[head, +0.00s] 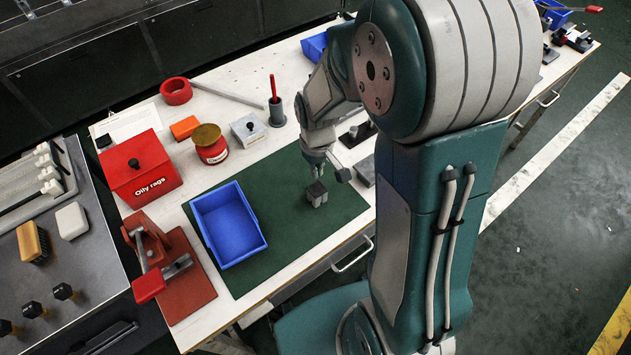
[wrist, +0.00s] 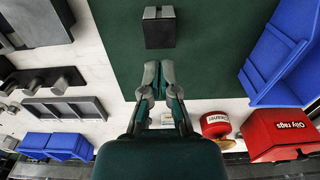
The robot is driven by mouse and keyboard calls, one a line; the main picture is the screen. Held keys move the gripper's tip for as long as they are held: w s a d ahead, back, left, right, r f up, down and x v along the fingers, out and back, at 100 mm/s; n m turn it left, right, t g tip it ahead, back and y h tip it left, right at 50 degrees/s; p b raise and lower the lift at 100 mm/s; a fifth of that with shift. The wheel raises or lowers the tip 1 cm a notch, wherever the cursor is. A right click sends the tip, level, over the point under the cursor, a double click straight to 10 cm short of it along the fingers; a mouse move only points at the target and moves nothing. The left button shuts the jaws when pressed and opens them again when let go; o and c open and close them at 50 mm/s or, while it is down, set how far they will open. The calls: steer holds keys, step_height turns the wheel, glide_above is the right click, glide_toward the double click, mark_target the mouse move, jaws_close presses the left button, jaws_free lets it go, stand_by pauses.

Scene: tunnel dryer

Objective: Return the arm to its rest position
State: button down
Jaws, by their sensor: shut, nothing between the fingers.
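My gripper (head: 318,169) hangs over the green mat (head: 285,244), its fingers pointing down. In the wrist view my gripper (wrist: 158,75) shows its two fingers drawn together with nothing between them. A small grey block with a dark top (head: 316,193) sits on the mat just below the fingertips in the head view. The same block (wrist: 159,27) lies beyond the fingertips in the wrist view, apart from them. The upper part of my arm hides the right middle of the bench in the head view.
A blue tray (head: 262,251) lies left of my gripper on the mat. Behind stand a red oily rags box (head: 140,168), a red jar (head: 211,152) and a grey holder with a red stick (head: 277,117). A red clamp-like tool (head: 150,284) stands at the bench's left front.

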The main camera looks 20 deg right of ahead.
steer(key=shift+r, duration=0.4)
steer(key=s+r+m+t, duration=0.1)
steer(key=s+r+t, duration=0.1)
steer(key=s+r, duration=0.5)
steer(key=s+r+m+t, duration=0.2)
steer(key=s+r, duration=0.5)
steer(key=r, duration=0.6)
steer(key=shift+r+m+t, duration=0.2)
steer(key=shift+m+t, duration=0.1)
steer(key=shift+t, duration=0.5)
